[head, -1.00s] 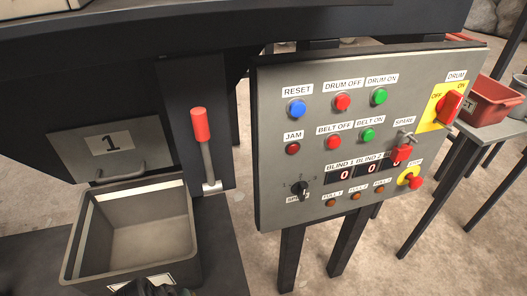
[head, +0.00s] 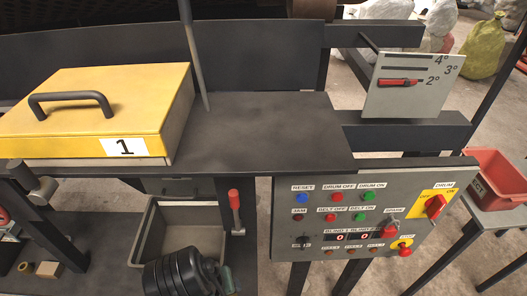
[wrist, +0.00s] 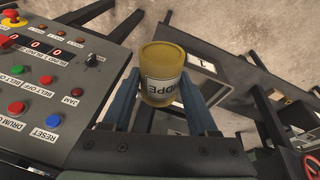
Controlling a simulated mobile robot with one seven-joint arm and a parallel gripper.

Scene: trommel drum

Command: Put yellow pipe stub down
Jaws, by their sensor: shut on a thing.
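The yellow pipe stub (wrist: 162,72) shows in the wrist view as a short yellow cylinder with a white label reading HDPE. My gripper (wrist: 165,95) is shut on it, with one blue finger on each side. In the head view my dark wrist (head: 180,272) is at the bottom middle, in front of the grey open bin (head: 208,240). The stub itself is not visible there; my arm hides that spot. I cannot tell its height above the surface below.
The control panel (head: 375,225) with buttons stands right of the bin, with a red-handled lever (head: 235,212) between them. A yellow lid marked 1 (head: 90,105) is above left. Small pieces (head: 47,269) lie on the shelf at lower left. A red crate (head: 497,180) stands far right.

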